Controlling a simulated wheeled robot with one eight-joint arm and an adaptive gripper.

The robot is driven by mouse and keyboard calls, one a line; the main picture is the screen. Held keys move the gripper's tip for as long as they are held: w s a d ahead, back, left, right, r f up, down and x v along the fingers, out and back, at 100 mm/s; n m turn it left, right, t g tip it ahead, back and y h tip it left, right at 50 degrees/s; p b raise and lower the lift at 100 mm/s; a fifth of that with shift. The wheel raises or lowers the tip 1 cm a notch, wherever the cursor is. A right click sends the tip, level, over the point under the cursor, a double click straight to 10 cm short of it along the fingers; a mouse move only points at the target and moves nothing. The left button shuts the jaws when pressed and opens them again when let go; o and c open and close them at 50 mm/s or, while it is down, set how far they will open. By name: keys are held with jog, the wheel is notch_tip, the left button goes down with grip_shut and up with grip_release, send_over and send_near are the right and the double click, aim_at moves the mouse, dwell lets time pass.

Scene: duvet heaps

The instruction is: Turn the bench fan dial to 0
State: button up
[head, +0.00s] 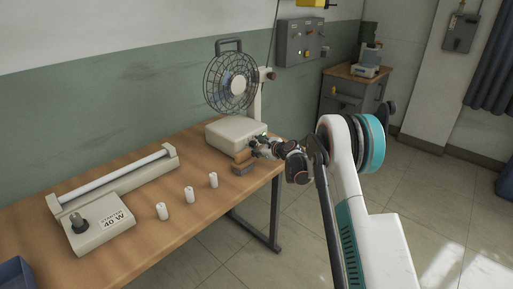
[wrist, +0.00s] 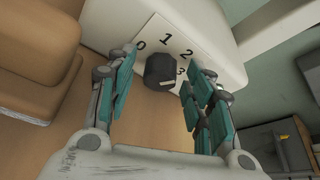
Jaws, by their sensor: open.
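The bench fan (head: 231,82) stands at the far right end of the wooden bench, on a cream base (head: 232,133). In the wrist view its dark dial (wrist: 160,72) sits on a white plate marked 0, 1, 2 and 3. The 0 is up and left of the dial, the 3 at its right. I cannot tell which number the dial points at. Touch is not clear. In the head view my gripper (head: 262,146) is at the base's front, and the dial is hidden.
A tube lamp fixture (head: 115,180) and a box marked 40 W (head: 100,235) are at left. A grey control box (head: 301,42) hangs on the wall.

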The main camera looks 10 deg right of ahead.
jog(key=c, duration=1.1)
jog(key=shift+o, duration=0.2)
jog(key=n+t, duration=0.1)
jog(key=n, duration=0.1)
jog(key=n+t+h, duration=0.1)
jog(key=n, duration=0.1)
jog(key=shift+s+a+f+h, duration=0.1)
jog(key=shift+a+h, duration=0.05)
jog(key=shift+h, duration=0.15)
jog(key=n+t, duration=0.2)
jog(key=n, duration=0.3)
jog(key=shift+f, duration=0.15)
jog(key=shift+t, duration=0.3)
